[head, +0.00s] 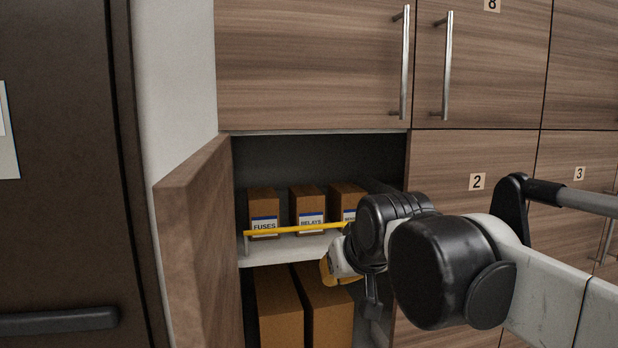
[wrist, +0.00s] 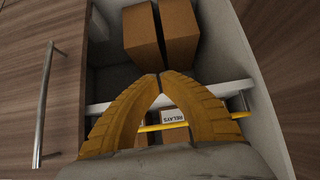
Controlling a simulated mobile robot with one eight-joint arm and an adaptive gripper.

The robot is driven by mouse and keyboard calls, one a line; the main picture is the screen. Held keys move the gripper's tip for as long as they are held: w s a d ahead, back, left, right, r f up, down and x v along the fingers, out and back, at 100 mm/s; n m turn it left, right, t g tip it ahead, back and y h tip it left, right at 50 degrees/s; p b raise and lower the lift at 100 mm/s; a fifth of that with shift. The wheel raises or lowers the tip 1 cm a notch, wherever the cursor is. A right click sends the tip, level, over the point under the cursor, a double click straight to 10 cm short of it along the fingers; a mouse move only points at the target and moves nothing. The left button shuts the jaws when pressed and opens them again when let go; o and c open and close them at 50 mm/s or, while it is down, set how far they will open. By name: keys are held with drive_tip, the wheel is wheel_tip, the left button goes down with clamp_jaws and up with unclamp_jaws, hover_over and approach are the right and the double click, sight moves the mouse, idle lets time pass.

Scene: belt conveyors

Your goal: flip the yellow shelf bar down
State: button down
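The yellow shelf bar (head: 292,229) runs across the front of the shelf, raised above the shelf board, before the labelled boxes. Its right end is hidden behind my arm in the head view. The bar also shows in the wrist view (wrist: 151,128), between and beyond my fingers. My gripper (head: 327,270) is at the right front of the shelf, lower than the bar in the head view. In the wrist view my gripper's orange fingers (wrist: 160,75) meet at the tips, with nothing seen between the tips. I cannot tell whether they touch the bar.
Boxes marked FUSES (head: 263,210) and RELAYS (head: 307,207) and a third box stand on the shelf board (head: 290,251). Large brown boxes (head: 280,310) stand below. An open cabinet door (head: 195,240) bounds the left side. Closed cabinets (head: 478,150) lie right and above.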

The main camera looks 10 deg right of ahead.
drive_tip(key=w+r+p, duration=0.2)
drive_tip(key=r+p, duration=0.1)
drive_tip(key=r, duration=0.3)
drive_tip(key=w+r+p, duration=0.3)
drive_tip(key=r, duration=0.4)
drive_tip(key=shift+w+r+t+p, duration=0.25)
drive_tip(key=shift+w+t+p, duration=0.05)
drive_tip(key=shift+t, duration=0.1)
drive_tip(key=p+x, duration=0.1)
drive_tip(key=x, duration=0.9)
